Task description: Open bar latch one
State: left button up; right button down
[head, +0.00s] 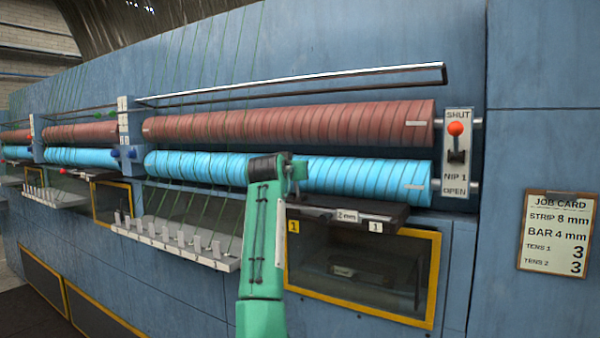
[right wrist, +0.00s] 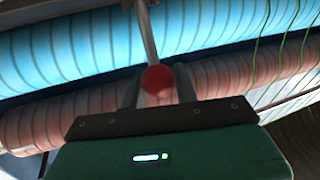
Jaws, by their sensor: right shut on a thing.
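In the right wrist view, a red ball knob (right wrist: 158,80) on a thin metal lever (right wrist: 146,32) sits between the two fingers of my right gripper (right wrist: 156,88), which is shut on it. In the head view my green right arm reaches up to the front of the near station, and its gripper (head: 298,172) is in front of the blue roller, above the left end of a dark bar (head: 320,205) with a 2 mm tag (head: 347,216). The knob is hidden there behind my gripper. My left gripper is not in view.
A red roller (head: 290,122) lies above the blue roller (head: 370,178). A nip lever (head: 456,130) with an orange knob stands upright, toward SHUT. Below the bar is a yellow-framed window (head: 437,280). A toothed guide rail (head: 165,240) is left of my arm. A job card (head: 556,232) hangs right.

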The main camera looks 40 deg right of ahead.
jog(key=shift+s+d, duration=0.1)
jog(key=shift+d, duration=0.15)
jog(key=shift+f, duration=0.1)
dwell(0.4)
jog(key=c, duration=1.5)
grip_release()
jog(key=o, duration=0.4)
jog(key=shift+s+d, duration=0.1)
jog(key=shift+d, duration=0.1)
jog(key=shift+d+f, duration=0.1)
jog(key=shift+d, duration=0.15)
jog(key=shift+a, duration=0.3)
jog(key=b+v, duration=0.6)
jog(key=v, duration=0.7)
jog(key=shift+s+a+r, duration=0.2)
jog(key=shift+s, duration=0.05)
